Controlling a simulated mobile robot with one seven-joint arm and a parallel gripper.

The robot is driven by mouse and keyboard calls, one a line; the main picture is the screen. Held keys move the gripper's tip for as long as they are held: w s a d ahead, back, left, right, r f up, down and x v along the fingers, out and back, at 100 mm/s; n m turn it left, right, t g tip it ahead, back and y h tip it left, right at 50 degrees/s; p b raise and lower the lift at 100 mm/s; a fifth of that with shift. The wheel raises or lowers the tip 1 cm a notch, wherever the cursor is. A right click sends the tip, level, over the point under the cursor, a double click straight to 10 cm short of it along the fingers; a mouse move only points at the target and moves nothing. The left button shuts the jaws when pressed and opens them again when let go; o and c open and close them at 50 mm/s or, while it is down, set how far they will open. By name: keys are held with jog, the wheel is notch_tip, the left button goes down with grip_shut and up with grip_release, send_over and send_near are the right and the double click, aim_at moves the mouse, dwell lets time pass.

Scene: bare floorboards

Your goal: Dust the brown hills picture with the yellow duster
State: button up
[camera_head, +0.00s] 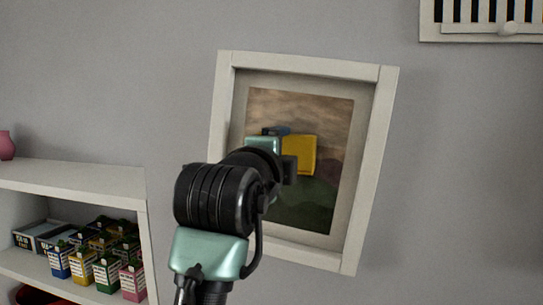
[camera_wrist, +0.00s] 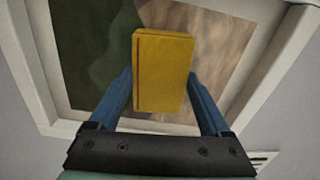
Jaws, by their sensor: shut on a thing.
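The framed hills picture (camera_head: 320,205) hangs on the grey wall, tilted, with a pale frame, brown sky and dark hills. It also fills much of the wrist view (camera_wrist: 222,40). The yellow duster (camera_head: 300,155) is a block in front of the picture's middle. It also shows in the wrist view (camera_wrist: 162,72), between the two blue fingers. My gripper (camera_head: 284,150) is shut on the duster. Its fingers show in the wrist view (camera_wrist: 160,90). I cannot tell whether the duster touches the picture. My arm hides the picture's lower left part.
A white shelf (camera_head: 75,178) stands at the left, with several small cartons (camera_head: 85,262) and a pink vase (camera_head: 6,145) on it. A white slatted wall fixture (camera_head: 480,32) is at the upper right. The wall right of the picture is clear.

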jog(key=shift+s+d+f+b, duration=0.15)
jog(key=shift+s+d+b, duration=0.15)
jog(key=shift+d, duration=0.7)
jog(key=shift+s+d+f+b, duration=0.15)
jog(key=shift+s+d, duration=0.2)
jog(key=shift+d, duration=0.7)
jog(key=shift+s+d+f+b, duration=0.15)
jog(key=shift+s+d+b, duration=0.15)
jog(key=shift+d, duration=0.7)
jog(key=shift+a, duration=0.1)
jog(key=shift+s+a, duration=0.1)
jog(key=shift+s, duration=0.15)
jog(key=shift+b+v, duration=0.8)
jog(key=shift+v, duration=2)
jog(key=shift+b+v, duration=0.3)
jog(key=shift+v, duration=1.15)
